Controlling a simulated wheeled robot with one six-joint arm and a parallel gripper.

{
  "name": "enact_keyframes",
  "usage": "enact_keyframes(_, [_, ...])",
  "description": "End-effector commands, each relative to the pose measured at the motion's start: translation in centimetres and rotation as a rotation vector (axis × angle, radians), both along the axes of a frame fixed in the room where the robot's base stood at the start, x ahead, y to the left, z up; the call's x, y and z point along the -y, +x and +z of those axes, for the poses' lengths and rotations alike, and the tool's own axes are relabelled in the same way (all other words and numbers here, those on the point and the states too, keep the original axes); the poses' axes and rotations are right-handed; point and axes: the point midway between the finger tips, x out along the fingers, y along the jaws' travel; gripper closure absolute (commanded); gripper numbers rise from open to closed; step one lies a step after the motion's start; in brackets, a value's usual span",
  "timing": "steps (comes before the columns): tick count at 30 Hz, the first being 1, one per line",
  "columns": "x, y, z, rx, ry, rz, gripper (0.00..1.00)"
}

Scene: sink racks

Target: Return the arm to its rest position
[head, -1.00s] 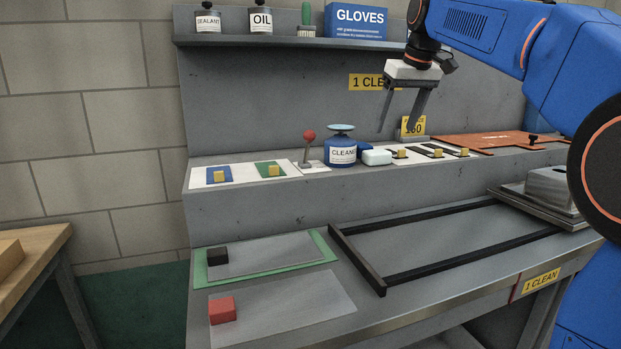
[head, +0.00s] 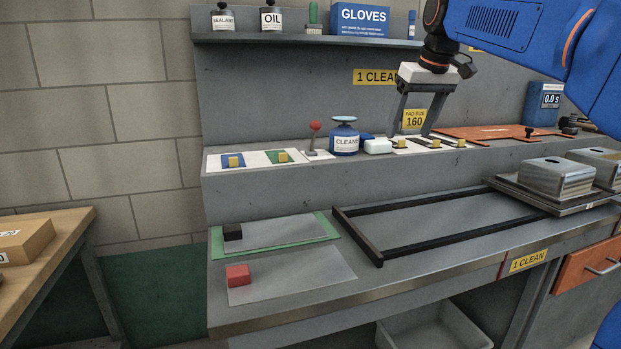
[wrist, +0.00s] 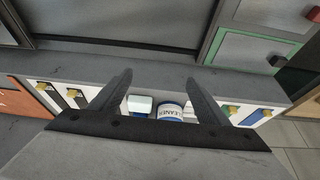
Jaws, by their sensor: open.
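My gripper (head: 415,120) is open and empty in the head view. It hangs from my blue arm above the raised ledge, in front of the yellow pad-size sign (head: 414,119). Its two dark fingers (wrist: 160,95) point away from the camera in the wrist view, spread apart with nothing held between them. Beyond them in that view are a white block (wrist: 140,104) and the blue cleaner bottle (wrist: 168,111). The cleaner bottle also stands upright on the ledge in the head view (head: 344,139), left of the gripper.
A shelf (head: 300,39) with bottles and a gloves box (head: 361,19) runs along the back wall. A black frame (head: 378,255) lies on the counter. Metal basins (head: 556,180) stand at the right. A red block (head: 238,275) and a black block (head: 232,232) sit on sheets at the left.

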Motion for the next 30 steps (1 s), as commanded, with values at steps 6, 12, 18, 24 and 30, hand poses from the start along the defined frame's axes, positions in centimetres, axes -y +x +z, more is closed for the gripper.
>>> enact_keyframes(6, [0.6,-3.4,-1.8,0.0,0.001,-0.03,0.3])
enact_keyframes(12, [1.5,-8.6,-5.3,0.002,0.001,-0.074,0.3])
enact_keyframes(18, [2.4,-14.6,-10.2,0.005,0.0,-0.123,0.3])
enact_keyframes(24, [3.2,-20.7,-16.0,0.008,0.0,-0.169,0.3])
enact_keyframes(30, [4.0,-26.7,-22.7,0.013,0.0,-0.214,0.3])
